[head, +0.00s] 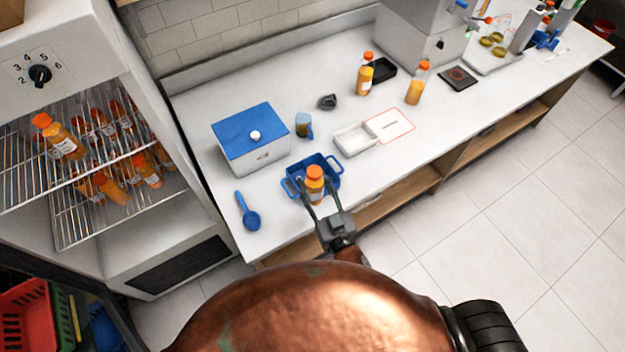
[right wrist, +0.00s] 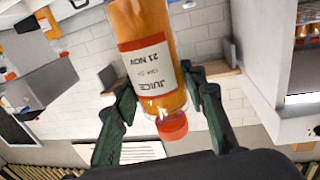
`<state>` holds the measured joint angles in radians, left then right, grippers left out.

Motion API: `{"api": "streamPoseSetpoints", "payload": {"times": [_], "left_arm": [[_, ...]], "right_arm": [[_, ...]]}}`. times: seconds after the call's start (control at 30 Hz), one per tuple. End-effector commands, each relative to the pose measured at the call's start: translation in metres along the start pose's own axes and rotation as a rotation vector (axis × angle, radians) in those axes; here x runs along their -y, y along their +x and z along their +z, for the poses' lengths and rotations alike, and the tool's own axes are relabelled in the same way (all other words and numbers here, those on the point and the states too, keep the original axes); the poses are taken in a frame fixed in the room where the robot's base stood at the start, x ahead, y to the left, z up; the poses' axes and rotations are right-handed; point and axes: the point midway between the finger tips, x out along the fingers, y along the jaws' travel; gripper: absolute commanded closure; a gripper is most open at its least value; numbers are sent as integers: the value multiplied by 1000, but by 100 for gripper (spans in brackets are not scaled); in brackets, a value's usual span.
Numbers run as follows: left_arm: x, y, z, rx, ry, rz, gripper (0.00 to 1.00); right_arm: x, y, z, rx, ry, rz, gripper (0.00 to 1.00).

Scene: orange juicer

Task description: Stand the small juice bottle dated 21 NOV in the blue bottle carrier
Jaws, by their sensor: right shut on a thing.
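My right gripper (head: 316,189) is shut on a small orange juice bottle (head: 315,174) with an orange cap. In the right wrist view the bottle (right wrist: 148,45) sits between the two green fingers (right wrist: 152,82). Its label reads JUICE and 21 NOV and appears upside down, with the cap low in the picture. The blue bottle carrier (head: 293,186) stands on the counter, and the bottle overlaps it in the head view. I cannot tell whether the bottle is above the carrier or down in it. My left gripper is in neither view.
A blue-lidded white box (head: 250,134), a blue scoop (head: 249,214) and a blue-handled jug (head: 304,125) are near the carrier on the counter (head: 200,100). The open fridge (head: 80,165) at left holds several bottles.

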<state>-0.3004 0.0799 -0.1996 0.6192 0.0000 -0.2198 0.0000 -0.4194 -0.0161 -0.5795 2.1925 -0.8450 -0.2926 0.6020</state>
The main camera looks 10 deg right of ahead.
Motion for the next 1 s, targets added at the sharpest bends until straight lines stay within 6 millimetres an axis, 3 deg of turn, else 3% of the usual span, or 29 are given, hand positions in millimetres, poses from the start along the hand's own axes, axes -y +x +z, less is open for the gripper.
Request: {"api": "streamPoseSetpoints", "payload": {"times": [0.13, 0.43, 0.6, 0.87, 1.0], "left_arm": [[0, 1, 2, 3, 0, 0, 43], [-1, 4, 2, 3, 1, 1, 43], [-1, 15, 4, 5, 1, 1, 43], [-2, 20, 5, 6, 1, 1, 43], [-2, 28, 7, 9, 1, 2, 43]], "right_arm": [[-10, 19, 8, -2, -9, -12, 95], [-59, 70, 40, -2, -8, -12, 95], [-75, 87, 74, 1, -3, -10, 95], [-86, 98, 91, -2, -3, -11, 95], [-90, 102, 113, 3, 0, -9, 95]]}}
